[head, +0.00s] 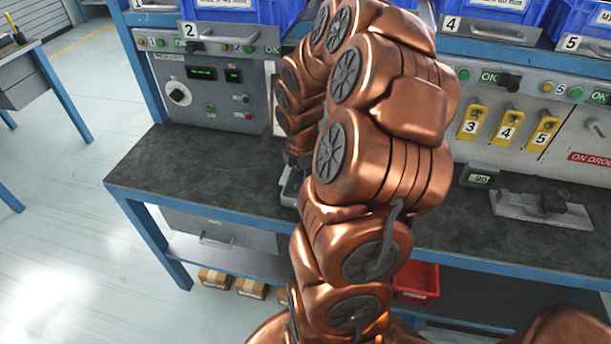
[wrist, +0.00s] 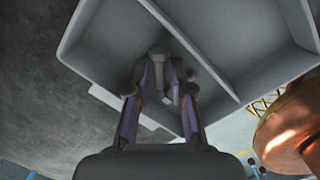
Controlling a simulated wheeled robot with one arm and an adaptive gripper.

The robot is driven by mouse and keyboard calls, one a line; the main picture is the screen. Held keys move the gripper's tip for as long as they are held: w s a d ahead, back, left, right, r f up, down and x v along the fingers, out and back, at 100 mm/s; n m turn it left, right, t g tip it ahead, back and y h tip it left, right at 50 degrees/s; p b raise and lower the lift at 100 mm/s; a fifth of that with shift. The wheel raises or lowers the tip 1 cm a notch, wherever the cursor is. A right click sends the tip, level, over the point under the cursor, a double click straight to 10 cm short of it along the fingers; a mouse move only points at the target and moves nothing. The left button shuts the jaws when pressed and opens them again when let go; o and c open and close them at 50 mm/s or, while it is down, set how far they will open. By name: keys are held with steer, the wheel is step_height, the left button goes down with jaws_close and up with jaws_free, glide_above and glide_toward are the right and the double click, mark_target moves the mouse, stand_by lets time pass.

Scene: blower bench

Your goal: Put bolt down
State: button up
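In the wrist view, my gripper (wrist: 159,88) points at a grey tray (wrist: 100,38) with raised walls and a divider. A grey bolt (wrist: 158,53) with a wide head shows between the fingertips, which close in on it from both sides. The bolt's head overlaps the tray in the picture; whether it touches the tray I cannot tell. A small part of a light grey object, perhaps the tray, shows beside the arm on the dark bench top (head: 200,165).
A control panel (head: 215,95) stands at the back left of the bench. Yellow numbered tags (head: 508,125) hang on the back right panel. A grey fixture (head: 543,207) sits on the right bench top. Blue bins (head: 245,12) stand above. The left bench top is clear.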

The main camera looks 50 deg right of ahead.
steer(key=r, duration=0.6)
steer(key=shift+w+a, duration=0.1)
steer(key=shift+a, duration=0.2)
steer(key=shift+a+r, duration=0.1)
steer(key=shift+r, duration=0.55)
steer(key=shift+a+r, duration=0.25)
steer(key=s+a+r+m+g, duration=0.15)
steer(key=s+a+m, duration=0.25)
steer(key=a, duration=0.6)
steer(key=s+a+r+m, duration=0.2)
steer(key=s+a+m, duration=0.2)
steer(key=a, duration=0.6)
steer(key=s+a+m+y, duration=0.1)
steer(key=s+a+m, duration=0.5)
steer(key=s+a, duration=0.1)
steer(key=shift+s+a+f, duration=0.2)
steer(key=shift+s+f, duration=0.05)
steer(key=shift+s, duration=0.6)
steer(key=shift+g, duration=0.25)
